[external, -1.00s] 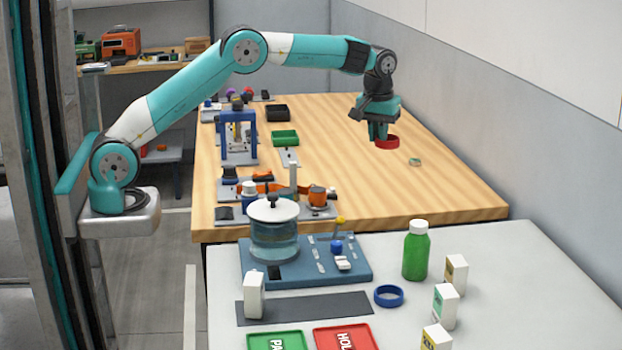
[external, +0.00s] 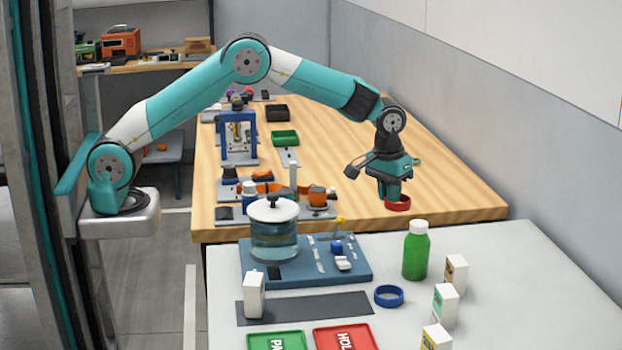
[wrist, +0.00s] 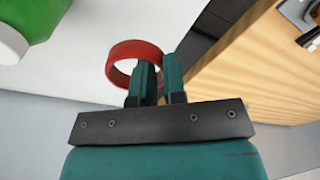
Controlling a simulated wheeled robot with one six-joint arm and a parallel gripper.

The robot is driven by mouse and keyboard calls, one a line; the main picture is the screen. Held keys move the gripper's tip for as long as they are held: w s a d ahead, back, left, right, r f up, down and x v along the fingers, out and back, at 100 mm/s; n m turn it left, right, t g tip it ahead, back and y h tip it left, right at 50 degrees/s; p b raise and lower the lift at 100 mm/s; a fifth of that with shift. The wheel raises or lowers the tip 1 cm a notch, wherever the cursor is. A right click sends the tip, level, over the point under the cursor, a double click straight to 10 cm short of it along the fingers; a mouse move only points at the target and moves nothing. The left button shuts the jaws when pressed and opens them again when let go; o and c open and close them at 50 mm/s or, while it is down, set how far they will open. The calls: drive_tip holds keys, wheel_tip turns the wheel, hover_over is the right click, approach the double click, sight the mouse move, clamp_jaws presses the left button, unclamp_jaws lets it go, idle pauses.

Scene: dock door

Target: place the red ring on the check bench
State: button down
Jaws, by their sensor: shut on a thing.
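The red ring (external: 398,203) is held in my gripper (external: 390,196), which is shut on its rim. In the external view it hangs near the front edge of the wooden table. In the wrist view the red ring (wrist: 126,56) sits at the tips of the fingers (wrist: 158,80), with one finger inside the loop and one outside. Both the grey-white bench (external: 520,290) in front and the wooden table (external: 460,185) behind show; I cannot tell which is the check bench from any label.
On the grey-white bench stand a green bottle (external: 416,255), a blue ring (external: 388,296), several white boxes (external: 445,305), a glass vessel on a blue base (external: 274,235), a green tray (external: 277,340) and a red tray (external: 345,338). The bench's right side is clear.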

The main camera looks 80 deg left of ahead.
sight(388, 246)
wheel_tip(388, 246, down, 10)
drive_tip(key=shift+f+p, duration=0.25)
drive_tip(key=shift+p, duration=0.45)
drive_tip(key=shift+f, duration=0.1)
drive_tip(key=c, duration=1.2)
unclamp_jaws()
